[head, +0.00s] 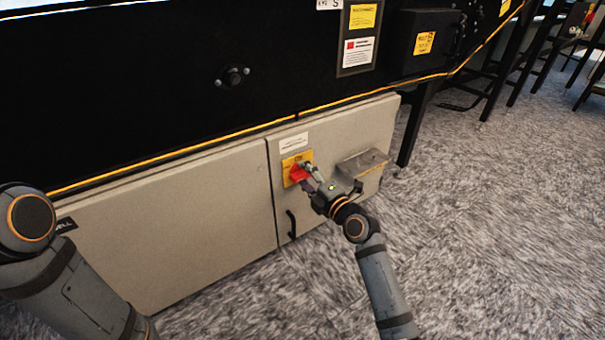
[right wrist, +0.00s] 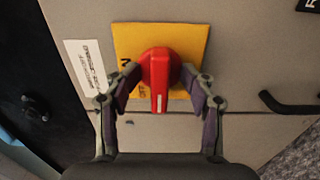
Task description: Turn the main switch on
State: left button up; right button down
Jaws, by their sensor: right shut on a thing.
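The main switch is a red rotary handle (head: 298,173) on a yellow plate (head: 288,164), fixed to the front of a beige cabinet (head: 200,210). In the right wrist view the red handle (right wrist: 159,80) stands in front of the yellow plate (right wrist: 200,42), with a white mark near its lower end. My right gripper (head: 307,174) is at the switch. In the right wrist view its two fingers (right wrist: 158,82) sit on either side of the red handle, shut on it. My left arm shows at the lower left of the head view, but its gripper is out of view.
A black door handle (head: 291,224) is below the switch. A grey metal box (head: 362,163) juts from the cabinet right of it. A black machine body (head: 150,90) with an orange line runs above.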

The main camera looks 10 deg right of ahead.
jog(key=shift+w+r, duration=0.1)
jog(key=shift+r, duration=0.15)
jog(key=m+p, duration=0.1)
jog(key=m, duration=0.3)
jog(key=shift+r, duration=0.15)
jog(key=m+p, duration=0.1)
jog(key=m, duration=0.5)
jog(key=shift+w+a+p, duration=0.1)
jog(key=shift+p, duration=0.25)
jog(key=m+p, duration=0.1)
jog(key=m, duration=0.4)
jog(key=m+p, duration=0.1)
jog(key=m, duration=0.2)
jog(key=shift+m, duration=0.7)
jog(key=c, duration=1)
grip_release()
jog(key=shift+c, duration=0.2)
jog(key=shift+w+f, duration=0.1)
jog(key=shift+f, duration=0.1)
jog(key=shift+c, duration=0.9)
